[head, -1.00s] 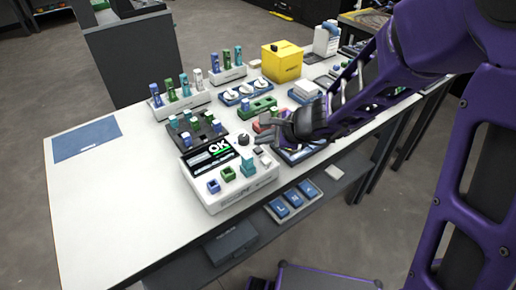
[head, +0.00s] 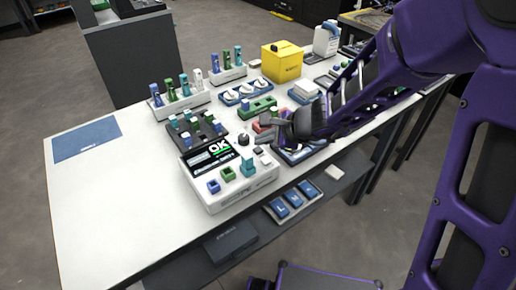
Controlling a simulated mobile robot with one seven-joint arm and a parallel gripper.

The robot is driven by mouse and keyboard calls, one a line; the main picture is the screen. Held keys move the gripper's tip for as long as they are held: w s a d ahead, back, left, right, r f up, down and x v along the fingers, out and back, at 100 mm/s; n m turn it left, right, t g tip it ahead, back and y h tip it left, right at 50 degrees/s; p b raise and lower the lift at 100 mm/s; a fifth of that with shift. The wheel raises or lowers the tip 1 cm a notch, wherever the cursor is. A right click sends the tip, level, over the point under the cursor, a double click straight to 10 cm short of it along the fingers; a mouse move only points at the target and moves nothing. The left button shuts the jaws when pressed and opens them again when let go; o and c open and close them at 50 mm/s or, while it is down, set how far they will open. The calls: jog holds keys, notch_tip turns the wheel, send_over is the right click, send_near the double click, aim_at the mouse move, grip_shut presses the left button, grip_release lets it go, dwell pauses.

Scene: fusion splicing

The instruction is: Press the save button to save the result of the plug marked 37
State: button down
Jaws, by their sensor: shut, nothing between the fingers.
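The white splicer (head: 232,194) stands near the table's front edge. Its tilted screen (head: 212,154) reads "OK" in white with a green bar. A teal plug (head: 248,166) stands upright in its right-hand socket, beside a green and a blue socket piece. A dark knob (head: 243,139) and small buttons (head: 265,161) sit right of the screen. I cannot read the button labels or any 37, so I cannot tell which button is save.
A black rack (head: 184,143) of plugs stands behind the splicer, with white racks (head: 190,101) of tall plugs beyond. A green block (head: 258,107) and yellow box (head: 282,63) are near my arm. The table's left side is clear except for a blue mat (head: 87,138).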

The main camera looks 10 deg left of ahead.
jog(key=shift+f, duration=0.1)
jog(key=shift+f, duration=0.35)
jog(key=shift+f, duration=0.5)
dwell(0.6)
jog(key=shift+r, duration=0.15)
jog(key=shift+r+p, duration=0.6)
jog(key=shift+r, duration=0.2)
notch_tip(320, 180, up, 5)
jog(key=p, duration=0.4)
dwell(0.9)
